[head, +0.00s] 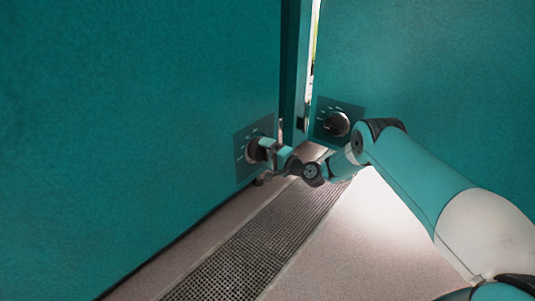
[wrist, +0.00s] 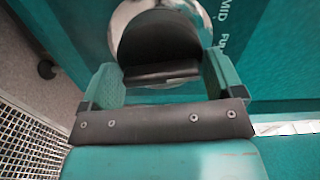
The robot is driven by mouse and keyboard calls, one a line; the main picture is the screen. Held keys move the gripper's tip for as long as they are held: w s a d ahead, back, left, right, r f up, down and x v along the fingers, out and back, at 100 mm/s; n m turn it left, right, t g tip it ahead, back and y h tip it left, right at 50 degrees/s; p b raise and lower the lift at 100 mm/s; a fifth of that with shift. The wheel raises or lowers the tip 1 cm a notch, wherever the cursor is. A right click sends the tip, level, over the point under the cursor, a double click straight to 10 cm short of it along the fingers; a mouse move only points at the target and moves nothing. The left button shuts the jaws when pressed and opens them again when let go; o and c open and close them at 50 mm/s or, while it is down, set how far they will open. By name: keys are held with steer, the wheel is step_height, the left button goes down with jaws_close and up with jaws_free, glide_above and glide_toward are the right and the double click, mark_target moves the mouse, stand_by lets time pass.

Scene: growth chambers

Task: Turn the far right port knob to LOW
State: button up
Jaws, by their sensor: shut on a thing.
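A dark round knob (head: 252,151) with a pale metal ring sits on a dial plate (head: 241,157) on the left teal panel. My gripper (head: 265,149) is shut on this knob, reaching it from the right. In the wrist view the black knob (wrist: 158,38) is between the two teal fingers of my gripper (wrist: 163,75). The word MID and part of another word show on the plate at the right of the knob. The knob's pointer is hidden, so its setting cannot be read. A second knob (head: 337,124) on the right panel is untouched by my gripper.
The left teal panel (head: 130,120) and right teal panel (head: 430,80) stand close, with a narrow bright gap between them. A floor grate (head: 255,245) runs below. Pale floor (head: 345,250) is clear to the right of it.

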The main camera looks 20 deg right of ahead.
steer(key=n+p, duration=0.1)
steer(key=n, duration=0.4)
steer(key=shift+d, duration=0.1)
steer(key=n, duration=0.5)
steer(key=shift+p, duration=0.4)
steer(key=o, duration=0.7)
steer(key=shift+d, duration=0.1)
